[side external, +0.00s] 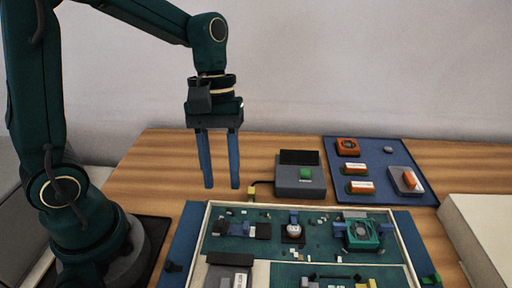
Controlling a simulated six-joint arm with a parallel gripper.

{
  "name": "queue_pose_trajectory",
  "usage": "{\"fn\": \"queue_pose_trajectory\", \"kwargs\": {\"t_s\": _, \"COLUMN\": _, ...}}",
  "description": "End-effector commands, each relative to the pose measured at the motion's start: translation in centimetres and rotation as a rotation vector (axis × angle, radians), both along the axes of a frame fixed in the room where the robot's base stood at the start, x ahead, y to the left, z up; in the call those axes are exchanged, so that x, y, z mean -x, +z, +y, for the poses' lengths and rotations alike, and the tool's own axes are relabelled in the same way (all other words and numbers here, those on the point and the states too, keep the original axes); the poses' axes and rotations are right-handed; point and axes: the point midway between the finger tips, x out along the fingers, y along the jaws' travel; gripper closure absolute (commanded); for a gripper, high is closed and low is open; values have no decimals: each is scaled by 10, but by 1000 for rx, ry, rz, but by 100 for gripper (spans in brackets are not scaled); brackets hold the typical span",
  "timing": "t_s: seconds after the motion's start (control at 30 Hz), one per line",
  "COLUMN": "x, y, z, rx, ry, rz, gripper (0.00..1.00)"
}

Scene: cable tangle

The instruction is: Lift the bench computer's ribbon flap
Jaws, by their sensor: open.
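The bench computer is an open, pale-rimmed case with a green circuit board (268,249) at the bottom of the view, running out of frame. On it are a dark block with a blue piece, a round part (293,231) and a green square fan (361,235). A dark module (229,259) with a pale label sits at the front left of the board. I cannot tell which part is the ribbon flap. My gripper (221,184) points straight down above the table, behind the board's back left corner. Its two blue fingers are apart, with nothing between them.
A grey box (299,178) with a green button stands behind the computer, with a dark cable at its left. A blue mat (405,187) at the back right holds several small orange, white and grey parts. A pale box (487,232) is at the right edge.

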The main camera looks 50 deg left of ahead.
Motion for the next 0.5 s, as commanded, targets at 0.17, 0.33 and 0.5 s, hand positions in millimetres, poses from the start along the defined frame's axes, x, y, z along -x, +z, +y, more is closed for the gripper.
{"fn": "queue_pose_trajectory", "kwargs": {"t_s": 0.17, "x": -1, "y": -22, "z": 2, "rx": 19, "ry": 25, "rz": 104, "gripper": 59}}
{"fn": "queue_pose_trajectory", "kwargs": {"t_s": 0.33, "x": 3, "y": -34, "z": 1, "rx": 23, "ry": 28, "rz": 137, "gripper": 59}}
{"fn": "queue_pose_trajectory", "kwargs": {"t_s": 0.5, "x": 9, "y": -52, "z": -4, "rx": 22, "ry": 29, "rz": 138, "gripper": 59}}
